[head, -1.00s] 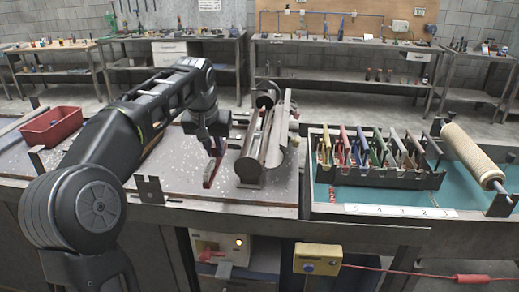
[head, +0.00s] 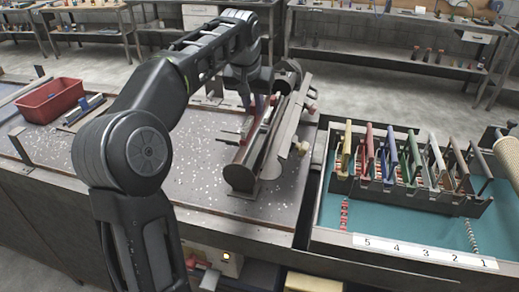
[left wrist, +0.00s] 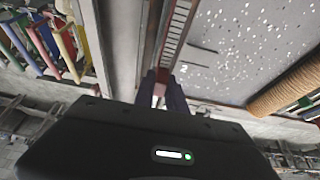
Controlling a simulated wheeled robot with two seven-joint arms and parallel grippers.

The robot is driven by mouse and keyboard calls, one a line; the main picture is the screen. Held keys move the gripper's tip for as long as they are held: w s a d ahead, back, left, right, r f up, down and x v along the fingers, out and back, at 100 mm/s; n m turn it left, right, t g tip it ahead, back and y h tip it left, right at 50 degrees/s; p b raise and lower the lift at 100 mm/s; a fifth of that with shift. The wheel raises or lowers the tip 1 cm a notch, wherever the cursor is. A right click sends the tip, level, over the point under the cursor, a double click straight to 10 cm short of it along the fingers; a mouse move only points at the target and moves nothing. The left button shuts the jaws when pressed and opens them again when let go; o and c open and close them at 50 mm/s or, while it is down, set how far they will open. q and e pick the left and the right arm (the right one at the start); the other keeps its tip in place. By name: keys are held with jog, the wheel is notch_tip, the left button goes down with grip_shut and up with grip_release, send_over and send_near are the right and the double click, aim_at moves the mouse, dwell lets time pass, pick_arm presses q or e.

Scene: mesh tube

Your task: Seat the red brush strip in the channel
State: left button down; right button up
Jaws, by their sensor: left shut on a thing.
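My left gripper (head: 258,103) is at the far left side of the metal tube fixture with the channel (head: 250,165). In the left wrist view its two dark fingers (left wrist: 162,92) are shut on the red brush strip (left wrist: 174,38). The strip runs from the fingers up the picture, along the grey wall of the fixture (left wrist: 125,45). In the head view only a little red shows by the fixture, partly hidden by the gripper and the metal. I cannot tell whether the strip is inside the channel or just above it. My right gripper is not in view.
A rack (head: 410,190) with several coloured handled pieces stands on the teal tray at the right. A red bin (head: 52,100) is at the left of the bench. The speckled bench top (head: 200,175) before the fixture is mostly clear. A tan roller (head: 508,155) is at the right edge.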

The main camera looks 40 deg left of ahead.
aim_at(253, 121)
pick_arm(q)
jog(key=shift+f, duration=3.15)
jog(key=shift+f, duration=1.85)
jog(key=shift+f, duration=0.15)
jog(key=c, duration=1.4)
grip_release()
jog(key=shift+o, duration=0.2)
